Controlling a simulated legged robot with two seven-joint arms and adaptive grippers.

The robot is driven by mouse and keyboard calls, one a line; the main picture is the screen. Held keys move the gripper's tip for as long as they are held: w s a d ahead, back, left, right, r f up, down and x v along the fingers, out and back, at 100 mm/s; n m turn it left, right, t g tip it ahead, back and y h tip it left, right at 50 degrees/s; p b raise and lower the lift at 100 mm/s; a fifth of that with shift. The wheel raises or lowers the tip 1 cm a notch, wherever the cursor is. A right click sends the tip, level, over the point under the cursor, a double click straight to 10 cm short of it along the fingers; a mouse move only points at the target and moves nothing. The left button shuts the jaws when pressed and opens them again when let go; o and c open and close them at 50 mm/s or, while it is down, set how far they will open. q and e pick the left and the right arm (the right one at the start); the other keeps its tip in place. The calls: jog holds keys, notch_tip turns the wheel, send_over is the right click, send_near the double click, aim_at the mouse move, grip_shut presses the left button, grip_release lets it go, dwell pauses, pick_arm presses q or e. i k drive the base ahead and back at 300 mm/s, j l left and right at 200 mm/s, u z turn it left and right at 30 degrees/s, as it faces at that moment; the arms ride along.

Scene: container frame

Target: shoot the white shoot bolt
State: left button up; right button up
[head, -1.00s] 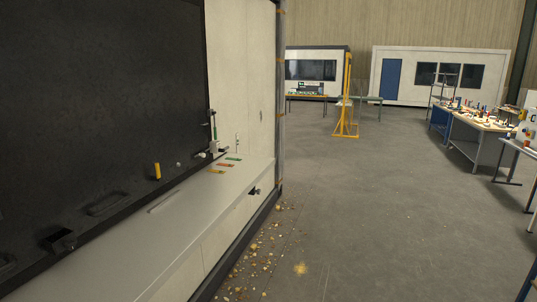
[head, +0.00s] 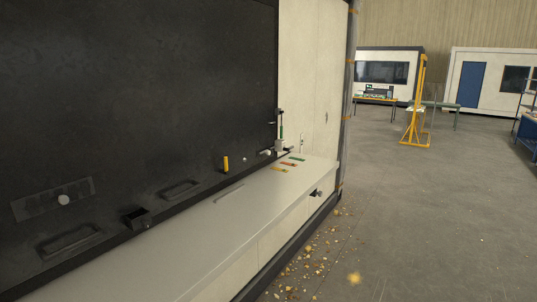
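I cannot tell for sure which part is the white shoot bolt. A small thin white upright piece (head: 301,142) shows in the head view against the white end wall, beyond the counter's far end. Left of it, a white block with a green upright part (head: 281,143) stands at the dark panel's far edge. A pale knob-like piece (head: 265,153) sits low on the panel beside that block. These parts are too small to make out closely. Neither of my grippers is in view.
The dark panel (head: 140,80) rises behind a long pale counter (head: 190,255). The panel carries a plate with a round knob (head: 63,200), recessed handles and a yellow piece (head: 226,164). Coloured strips (head: 288,163) lie on the counter.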

aim_at(267, 152)
jog(key=i+l+u, duration=0.15)
jog(key=i+l, duration=0.4)
jog(key=i, duration=0.2)
jog(key=i+l+u, duration=0.15)
jog(key=i+l, duration=0.45)
jog(key=i, duration=0.15)
